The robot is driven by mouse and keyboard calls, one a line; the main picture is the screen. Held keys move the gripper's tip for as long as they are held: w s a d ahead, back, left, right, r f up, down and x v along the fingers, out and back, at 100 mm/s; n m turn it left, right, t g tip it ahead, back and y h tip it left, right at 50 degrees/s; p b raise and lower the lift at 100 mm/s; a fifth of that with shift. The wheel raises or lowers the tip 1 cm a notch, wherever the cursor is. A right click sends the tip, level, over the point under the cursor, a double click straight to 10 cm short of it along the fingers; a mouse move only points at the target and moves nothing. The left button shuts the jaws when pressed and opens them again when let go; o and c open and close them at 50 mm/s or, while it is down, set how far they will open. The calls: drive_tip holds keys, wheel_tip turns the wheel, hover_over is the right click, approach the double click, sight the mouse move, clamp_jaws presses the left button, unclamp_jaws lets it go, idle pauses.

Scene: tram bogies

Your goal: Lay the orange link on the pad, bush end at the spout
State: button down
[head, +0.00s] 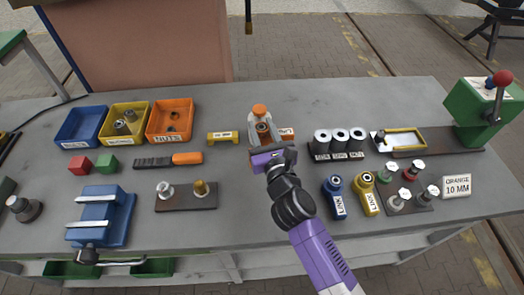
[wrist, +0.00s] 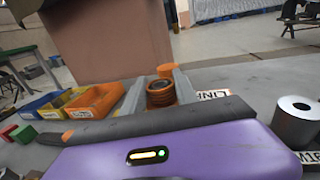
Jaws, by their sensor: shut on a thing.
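The orange link shows its bush end (head: 262,129), a ring with a dark bore, between the two grey fingers of my gripper (head: 263,125). Its white label (head: 287,133) sticks out to the right of the right finger. In the wrist view the bush end (wrist: 161,93) sits between the fingers (wrist: 157,95) and the label (wrist: 212,94) lies beyond the right one. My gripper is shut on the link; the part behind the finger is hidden. A yellow-edged pad (head: 408,147) lies at the right, with a small pale-topped dark part, perhaps the spout (head: 380,136), at its left end.
A green machine (head: 478,113) with a red-knobbed lever stands at the right. Three grey cylinders (head: 340,139) stand between my gripper and the pad. Blue (head: 334,185) and yellow (head: 365,184) links lie in front. Bins (head: 127,123) stand left. The bench's back middle is fairly clear.

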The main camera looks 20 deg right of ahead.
drive_tip(key=shift+f+b, duration=2.35)
drive_tip(key=shift+f, duration=1.4)
drive_tip(key=shift+f, duration=0.2)
drive_tip(key=c, duration=0.9)
unclamp_jaws()
drive_tip(key=shift+c, duration=0.2)
drive_tip(key=shift+r, duration=0.2)
drive_tip(key=s, duration=0.4)
drive_tip(key=s+a+b, duration=0.1)
drive_tip(key=s, duration=0.7)
drive_tip(key=shift+a+f+b, duration=0.1)
drive_tip(key=shift+a+b, duration=0.1)
drive_tip(key=shift+b, duration=0.2)
